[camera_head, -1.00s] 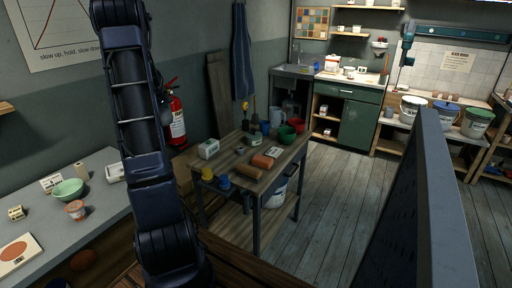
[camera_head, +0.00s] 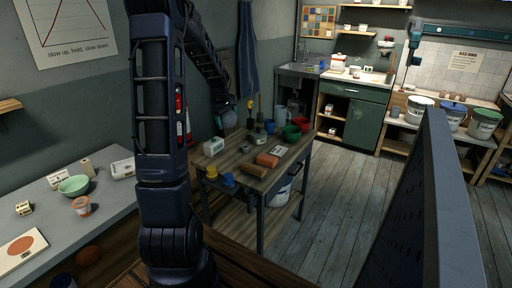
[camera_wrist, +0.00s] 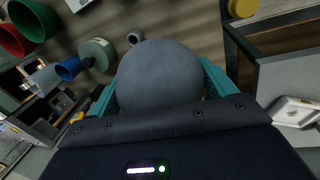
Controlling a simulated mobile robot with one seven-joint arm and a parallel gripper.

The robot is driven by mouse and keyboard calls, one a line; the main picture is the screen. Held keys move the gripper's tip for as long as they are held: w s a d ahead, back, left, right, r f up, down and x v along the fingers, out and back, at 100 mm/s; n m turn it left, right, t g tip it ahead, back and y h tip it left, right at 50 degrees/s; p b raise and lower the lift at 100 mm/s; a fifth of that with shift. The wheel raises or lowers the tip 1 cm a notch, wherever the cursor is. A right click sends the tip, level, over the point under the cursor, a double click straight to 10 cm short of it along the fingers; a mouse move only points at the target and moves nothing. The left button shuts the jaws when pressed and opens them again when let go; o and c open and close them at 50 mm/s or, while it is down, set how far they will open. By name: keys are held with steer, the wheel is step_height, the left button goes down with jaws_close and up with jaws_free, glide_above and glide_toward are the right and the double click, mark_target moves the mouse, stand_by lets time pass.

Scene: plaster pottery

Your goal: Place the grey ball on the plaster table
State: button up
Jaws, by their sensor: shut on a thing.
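My gripper (camera_wrist: 160,88) is shut on the grey ball (camera_wrist: 160,72), with a teal finger on each side of it in the wrist view. In the head view the gripper end (camera_head: 229,116) is small, beyond my arm, and appears over the back left part of a wooden table (camera_head: 240,163). I take this wooden table to be the plaster table; no label confirms it. Its top also shows beneath the ball in the wrist view (camera_wrist: 195,22).
A grey counter (camera_head: 110,205) stands at left.

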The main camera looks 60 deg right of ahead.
step_height(320, 180, down, 20)
steer(key=shift+r, duration=0.1)
stand_by(0.7)
steer(key=shift+s, duration=0.1)
steer(key=o, duration=1.6)
steer(key=shift+f, duration=0.2)
steer(key=shift+r, duration=0.15)
